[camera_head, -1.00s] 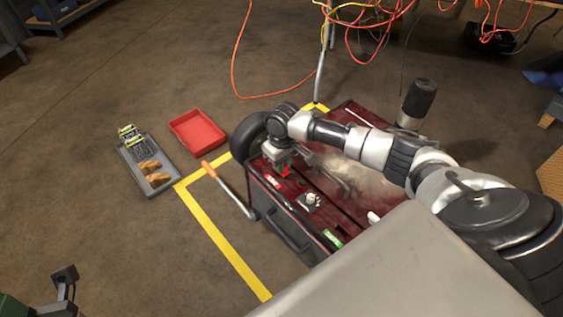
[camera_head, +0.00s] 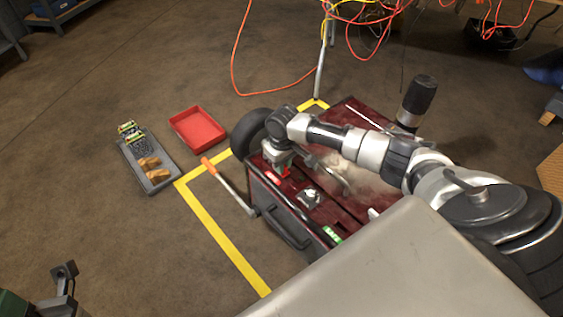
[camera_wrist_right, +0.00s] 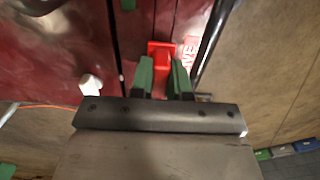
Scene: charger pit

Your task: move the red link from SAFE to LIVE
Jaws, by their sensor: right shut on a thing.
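The machine's dark red top (camera_head: 345,205) carries a red-and-white label (camera_head: 272,177) near its far left end and a green SAFE-side label (camera_head: 333,235) at the near end. My right gripper (camera_head: 283,168) is over the far end, beside the red label. In the right wrist view, my right gripper's green fingers (camera_wrist_right: 163,72) are shut on the red link (camera_wrist_right: 160,48). The LIVE label (camera_wrist_right: 189,50) is just right of the link. Whether the link is seated or held just above the surface cannot be told.
A white-grey knob (camera_head: 311,198) stands between the two labels. An orange-handled lever (camera_head: 228,187) sticks out at the left side. A red tray (camera_head: 198,130) and a grey tray (camera_head: 163,185) with parts lie on the floor. Cables hang at the back.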

